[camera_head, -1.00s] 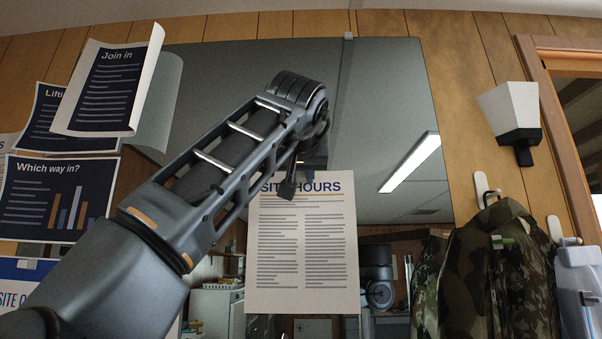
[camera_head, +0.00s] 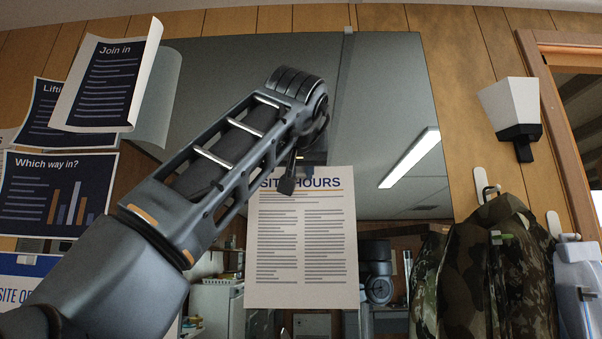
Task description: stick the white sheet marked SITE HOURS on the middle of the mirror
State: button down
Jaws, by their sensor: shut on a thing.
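The white sheet marked SITE HOURS (camera_head: 302,245) hangs upright in front of the mirror (camera_head: 385,95), near its lower middle. The print faces me, and the heading is partly covered by my gripper. My gripper (camera_head: 288,182) is shut on the sheet's top edge, with the arm reaching in from the lower left. The fingertips are small and partly hidden by the wrist. I cannot tell whether the sheet touches the glass. The mirror reflects a ceiling light, a white cabinet and part of a robot.
Left of the mirror are a curling Join in poster (camera_head: 108,80) and a Which way in? poster (camera_head: 55,195). Right of it are a wall lamp (camera_head: 514,115), a camouflage jacket (camera_head: 485,270) on a hook and a doorway frame (camera_head: 560,130). The mirror's upper right is clear.

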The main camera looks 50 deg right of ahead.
jog(key=shift+s+a, duration=0.35)
jog(key=shift+a, duration=0.1)
dwell(0.6)
jog(key=shift+w+d, duration=0.35)
jog(key=shift+d, duration=0.1)
dwell(0.8)
dwell(1.5)
jog(key=c, duration=0.9)
grip_release()
jog(key=shift+o, duration=0.2)
jog(key=shift+a, duration=0.1)
jog(key=b+v, duration=0.1)
jog(key=v, duration=0.6)
jog(key=shift+s+a+b, duration=0.25)
jog(key=shift+b, duration=0.15)
